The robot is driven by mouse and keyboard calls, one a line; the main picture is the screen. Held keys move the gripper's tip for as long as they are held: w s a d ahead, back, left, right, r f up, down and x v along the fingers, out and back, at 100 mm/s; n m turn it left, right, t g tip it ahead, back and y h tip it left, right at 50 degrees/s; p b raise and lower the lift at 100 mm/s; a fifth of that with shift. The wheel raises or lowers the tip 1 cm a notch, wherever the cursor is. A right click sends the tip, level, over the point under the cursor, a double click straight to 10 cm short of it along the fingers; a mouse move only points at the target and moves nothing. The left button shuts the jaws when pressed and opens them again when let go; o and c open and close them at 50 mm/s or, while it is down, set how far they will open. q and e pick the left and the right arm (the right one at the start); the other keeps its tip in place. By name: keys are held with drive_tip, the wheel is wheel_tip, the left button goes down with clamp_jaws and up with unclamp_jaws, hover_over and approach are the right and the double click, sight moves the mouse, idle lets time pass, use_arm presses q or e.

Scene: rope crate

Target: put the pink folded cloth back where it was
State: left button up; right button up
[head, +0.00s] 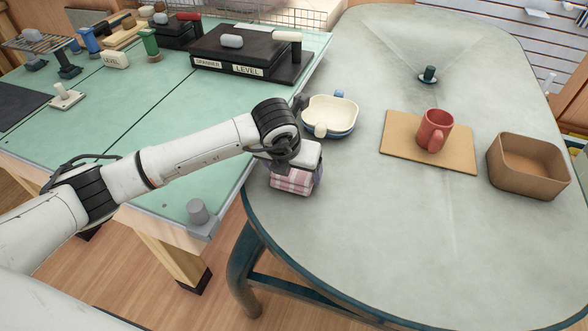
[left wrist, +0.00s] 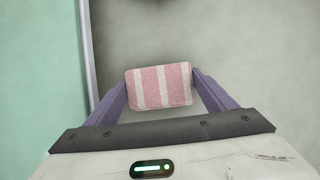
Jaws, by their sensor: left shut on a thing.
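The pink folded cloth (head: 291,182) has white stripes and is at the left edge of the grey table in the head view. It also shows in the left wrist view (left wrist: 160,87), between two purple fingers. My left gripper (head: 296,172) is shut on the cloth, with the arm reaching in from the left. The wrist hides part of the cloth in the head view. I cannot tell whether the cloth touches the tabletop. My right gripper is not in view.
A cream bowl (head: 330,115) stands just behind the gripper. A red mug (head: 435,130) stands on a tan board (head: 397,137). A brown open box (head: 528,189) is at the right. The front of the grey table (head: 400,240) is clear. A green workbench (head: 150,180) with several tools adjoins at left.

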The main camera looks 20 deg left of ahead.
use_arm(q)
drive_tip(key=shift+f, duration=0.3)
drive_tip(key=o, duration=1.1)
drive_tip(key=v, duration=1)
drive_tip(key=shift+s+r, duration=0.1)
drive_tip(key=shift+r, duration=0.1)
